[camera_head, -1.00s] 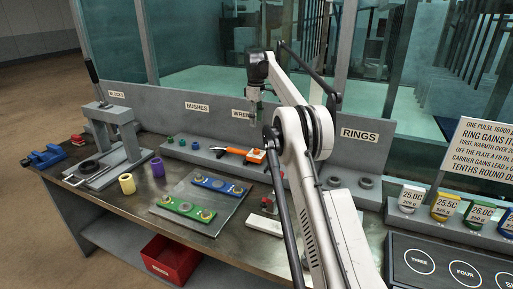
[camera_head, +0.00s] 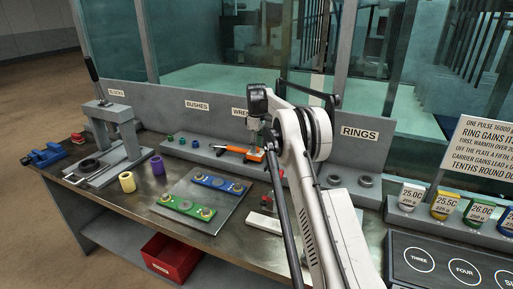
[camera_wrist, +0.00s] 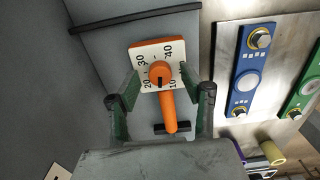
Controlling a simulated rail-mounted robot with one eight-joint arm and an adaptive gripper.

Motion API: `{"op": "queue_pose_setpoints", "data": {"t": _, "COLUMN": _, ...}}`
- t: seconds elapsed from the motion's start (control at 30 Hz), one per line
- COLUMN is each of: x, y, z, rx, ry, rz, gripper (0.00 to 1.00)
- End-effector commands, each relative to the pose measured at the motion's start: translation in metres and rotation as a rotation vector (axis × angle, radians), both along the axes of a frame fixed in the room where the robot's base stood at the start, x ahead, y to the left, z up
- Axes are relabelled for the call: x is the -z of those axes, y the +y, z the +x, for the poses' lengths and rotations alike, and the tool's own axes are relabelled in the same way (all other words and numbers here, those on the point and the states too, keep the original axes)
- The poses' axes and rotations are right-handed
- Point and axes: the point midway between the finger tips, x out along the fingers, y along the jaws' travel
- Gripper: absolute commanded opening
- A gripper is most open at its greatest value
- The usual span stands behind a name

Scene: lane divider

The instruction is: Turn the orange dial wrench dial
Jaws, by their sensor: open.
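The orange dial wrench (camera_head: 236,150) lies on the grey shelf below the bench's back panel. In the wrist view its orange dial knob (camera_wrist: 160,72) sits on a white scale plate (camera_wrist: 146,54) numbered 10, 20, 30 and 40. The orange handle (camera_wrist: 168,112) runs down to a black crossbar. My gripper (camera_wrist: 160,80) is open, with one green finger on each side of the plate and knob. Gaps show between fingers and knob, so I see no grip. In the head view my gripper (camera_head: 256,142) is above the dial end, partly hiding it.
Green and blue bars (camera_head: 218,184) lie on a metal plate right of a yellow bush (camera_head: 127,182) and a purple bush (camera_head: 158,166). A press (camera_head: 112,137) stands at the left. Dark rings (camera_head: 365,180) sit on the shelf at the right.

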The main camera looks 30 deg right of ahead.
Motion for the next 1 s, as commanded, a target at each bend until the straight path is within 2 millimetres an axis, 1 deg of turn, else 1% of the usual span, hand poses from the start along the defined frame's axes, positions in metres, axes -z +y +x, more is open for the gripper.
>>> {"op": "queue_pose_setpoints", "data": {"t": 0.13, "x": 0.0072, "y": 0.0, "z": -0.0001, "rx": 0.0, "ry": 0.0, "rz": 0.0, "gripper": 0.42}}
{"op": "queue_pose_setpoints", "data": {"t": 0.4, "x": 0.0082, "y": 0.0, "z": -0.0001, "rx": 0.0, "ry": 0.0, "rz": 0.0, "gripper": 0.42}}
{"op": "queue_pose_setpoints", "data": {"t": 0.7, "x": 0.008, "y": 0.0, "z": -0.0001, "rx": 0.0, "ry": 0.0, "rz": 0.0, "gripper": 0.02}}
{"op": "queue_pose_setpoints", "data": {"t": 0.73, "x": 0.008, "y": 0.0, "z": -0.0001, "rx": 0.0, "ry": 0.0, "rz": 0.0, "gripper": 0.0}}
{"op": "queue_pose_setpoints", "data": {"t": 1.0, "x": 0.0082, "y": 0.0, "z": -0.0001, "rx": 0.027, "ry": 0.0, "rz": 0.0, "gripper": 0.0}}
